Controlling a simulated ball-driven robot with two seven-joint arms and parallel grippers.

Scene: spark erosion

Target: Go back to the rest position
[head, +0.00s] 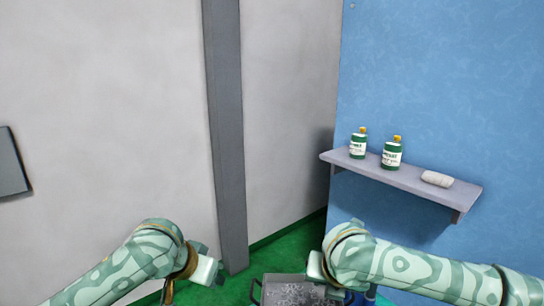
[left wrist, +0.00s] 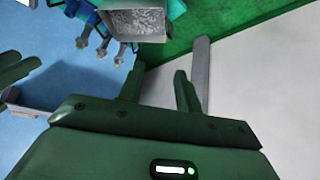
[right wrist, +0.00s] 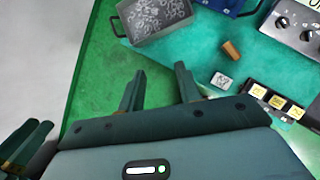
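My left gripper (left wrist: 158,88) is open, its two fingers well apart with nothing between them. In the head view its arm comes in at the lower left, and the fingers are mostly cut off or hidden. My right gripper (right wrist: 158,85) is also open and empty, above a green surface. In the head view it sits at the bottom, right of the middle, beside a grey metal bin. Fingers of the other gripper show at the left edge of each wrist view.
The metal bin (right wrist: 155,37) holds grey swirled material. Near it are a brown plug (right wrist: 232,49), a white tile (right wrist: 220,82), a yellow-button panel (right wrist: 272,102) and a knobbed box (right wrist: 292,28). A wall shelf (head: 408,181) carries two bottles and a white lump (head: 437,179).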

